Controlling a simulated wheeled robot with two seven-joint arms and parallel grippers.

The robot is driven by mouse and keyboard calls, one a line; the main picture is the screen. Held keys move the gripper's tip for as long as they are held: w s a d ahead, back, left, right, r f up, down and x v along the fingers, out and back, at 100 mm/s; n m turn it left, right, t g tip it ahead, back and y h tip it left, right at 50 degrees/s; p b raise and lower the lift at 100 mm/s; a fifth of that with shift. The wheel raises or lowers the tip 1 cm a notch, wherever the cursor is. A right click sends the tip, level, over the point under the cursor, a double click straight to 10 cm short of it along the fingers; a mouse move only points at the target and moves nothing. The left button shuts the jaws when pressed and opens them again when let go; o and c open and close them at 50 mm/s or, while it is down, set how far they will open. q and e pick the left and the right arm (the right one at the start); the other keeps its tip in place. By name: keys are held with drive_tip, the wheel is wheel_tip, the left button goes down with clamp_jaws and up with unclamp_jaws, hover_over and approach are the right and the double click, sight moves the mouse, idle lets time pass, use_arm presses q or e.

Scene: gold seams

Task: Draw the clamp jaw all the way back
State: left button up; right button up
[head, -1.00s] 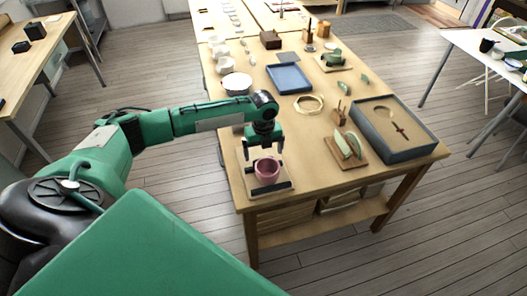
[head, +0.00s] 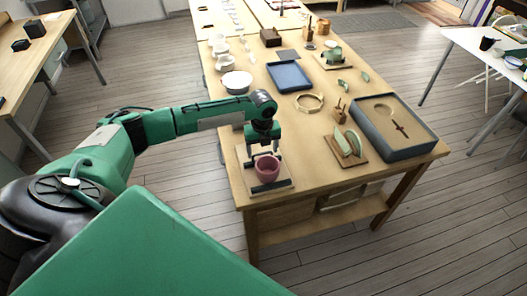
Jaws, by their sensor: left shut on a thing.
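A pink cup (head: 267,170) stands upright on a light base plate (head: 288,184) at the near left corner of the long wooden table. A dark bar (head: 268,187) of the clamp lies on the plate at the cup's near side. My left gripper (head: 264,155) points down at the cup's far side, its fingers low over the plate. It is shut on what looks like the clamp jaw, which is mostly hidden by the fingers and cup. Whether the jaw touches the cup cannot be told. My right gripper is not in view.
A white bowl (head: 236,82), a blue tray (head: 289,77) and a gold ring (head: 309,102) stand farther back. Green shards on a wooden stand (head: 344,152) and a grey sand box (head: 428,141) are to the right. The tabletop just right of the clamp is clear.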

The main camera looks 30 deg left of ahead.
use_arm(q)
drive_tip(key=w+a+b, duration=0.1)
drive_tip(key=w+a, duration=0.2)
drive_tip(key=w+a+b, duration=0.1)
drive_tip(key=w+a, duration=0.2)
drive_tip(key=a, duration=0.1)
drive_tip(key=shift+w+a, duration=0.25)
drive_tip(key=shift+a+r, duration=0.15)
drive_tip(key=shift+r, duration=0.05)
drive_tip(key=o, duration=1)
drive_tip(key=shift+w, duration=0.1)
drive_tip(key=o, duration=0.4)
drive_tip(key=shift+c, duration=0.2)
drive_tip(key=shift+f, duration=0.15)
